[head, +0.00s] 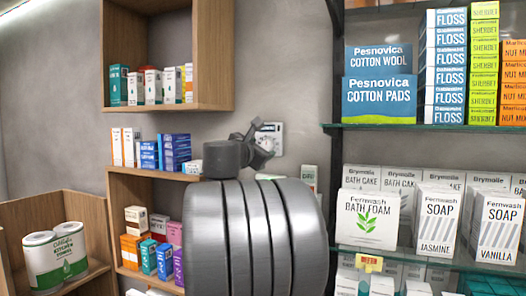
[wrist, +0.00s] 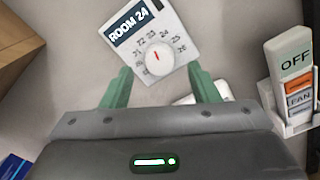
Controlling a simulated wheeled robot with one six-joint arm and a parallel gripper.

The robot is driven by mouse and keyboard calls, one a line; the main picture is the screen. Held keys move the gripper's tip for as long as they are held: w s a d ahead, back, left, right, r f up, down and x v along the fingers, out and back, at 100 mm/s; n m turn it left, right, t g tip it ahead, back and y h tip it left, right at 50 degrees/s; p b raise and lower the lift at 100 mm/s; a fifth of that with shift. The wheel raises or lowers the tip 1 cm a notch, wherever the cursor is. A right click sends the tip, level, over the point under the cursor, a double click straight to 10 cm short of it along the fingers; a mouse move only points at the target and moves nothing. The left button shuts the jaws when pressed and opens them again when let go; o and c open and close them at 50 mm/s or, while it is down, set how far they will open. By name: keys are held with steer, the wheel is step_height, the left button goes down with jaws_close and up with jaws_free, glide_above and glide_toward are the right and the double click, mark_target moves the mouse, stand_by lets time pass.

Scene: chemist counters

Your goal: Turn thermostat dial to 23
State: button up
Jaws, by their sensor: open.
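The white thermostat (wrist: 179,21) is on the wall, tilted in the wrist view, with a dark "ROOM 24" label. Its round white dial (wrist: 158,66) carries a short red mark pointing roughly up the picture, towards the middle of a printed arc of numbers in the twenties. The exact number it marks is too small to tell. My gripper (wrist: 160,72) is open, its green fingers apart on either side of the dial and lower thermostat. Nothing is held. In the head view the thermostat (head: 272,131) is partly hidden behind my gripper and wrist.
A white holder with a remote marked "OFF" and "FAN" (wrist: 292,72) is on the wall right of the thermostat. Wooden box shelves (head: 214,106) stand left, and glass shelves with packed boxes (head: 420,129) stand close on the right. Bare wall surrounds the thermostat.

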mark_target(267, 146)
steer(key=b+v, duration=0.2)
steer(key=v, duration=0.9)
steer(key=shift+s, duration=0.1)
steer(key=p+x, duration=0.3)
steer(key=x, duration=1.1)
steer(key=shift+s+a, duration=0.1)
